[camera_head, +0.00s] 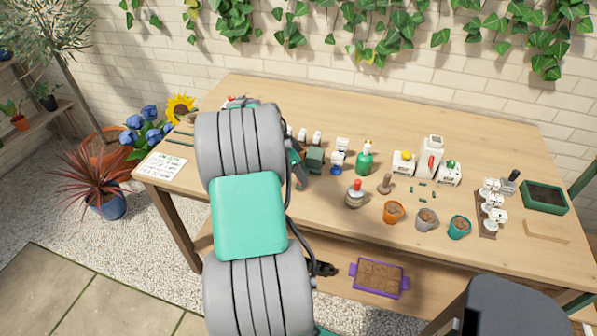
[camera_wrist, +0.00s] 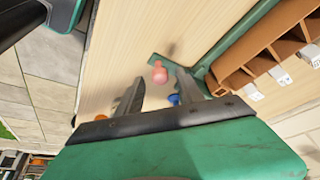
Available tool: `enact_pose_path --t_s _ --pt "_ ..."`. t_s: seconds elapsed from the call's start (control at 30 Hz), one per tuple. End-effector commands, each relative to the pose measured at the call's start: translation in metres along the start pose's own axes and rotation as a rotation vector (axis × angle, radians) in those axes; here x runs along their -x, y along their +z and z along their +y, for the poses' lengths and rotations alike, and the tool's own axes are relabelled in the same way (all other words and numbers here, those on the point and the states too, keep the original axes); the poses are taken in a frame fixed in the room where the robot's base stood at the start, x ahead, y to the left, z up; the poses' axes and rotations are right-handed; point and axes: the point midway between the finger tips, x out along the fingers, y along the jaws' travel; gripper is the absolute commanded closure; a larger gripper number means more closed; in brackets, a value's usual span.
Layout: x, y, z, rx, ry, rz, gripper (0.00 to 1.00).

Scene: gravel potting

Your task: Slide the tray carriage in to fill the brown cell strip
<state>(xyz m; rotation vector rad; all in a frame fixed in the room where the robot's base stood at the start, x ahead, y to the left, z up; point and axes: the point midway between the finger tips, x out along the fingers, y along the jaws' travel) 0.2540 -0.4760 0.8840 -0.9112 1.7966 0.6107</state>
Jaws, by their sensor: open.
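The brown cell strip (camera_wrist: 262,58) shows in the wrist view at the right, a row of open compartments with white tags along its edge. A green frame or rail (camera_wrist: 222,50) runs beside it; I cannot tell whether this belongs to the tray carriage. A pinkish-red knob (camera_wrist: 159,71) stands by the rail's near end. My gripper (camera_wrist: 159,84) is open, its two fingers apart and pointing at the knob, which shows between the fingertips; contact cannot be told. In the head view my arm hides the strip and most of the carriage area.
A blue thing (camera_wrist: 173,99) shows by the right finger. On the bench (camera_head: 440,120) stand a green bottle (camera_head: 365,160), a red-topped jar (camera_head: 354,195), small pots (camera_head: 427,219) and white dispensers (camera_head: 431,160), right of my arm. A purple tray (camera_head: 404,283) lies on the lower shelf.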

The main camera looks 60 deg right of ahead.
Motion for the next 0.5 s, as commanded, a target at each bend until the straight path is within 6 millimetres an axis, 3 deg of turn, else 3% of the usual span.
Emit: enact_pose_path --t_s 0.3,0.5 --pt "-0.0078 -0.0001 -0.0001 0.001 -0.001 0.000 0.56" --pt "-0.0075 0.0000 -0.0002 0.001 -0.002 0.000 0.71"
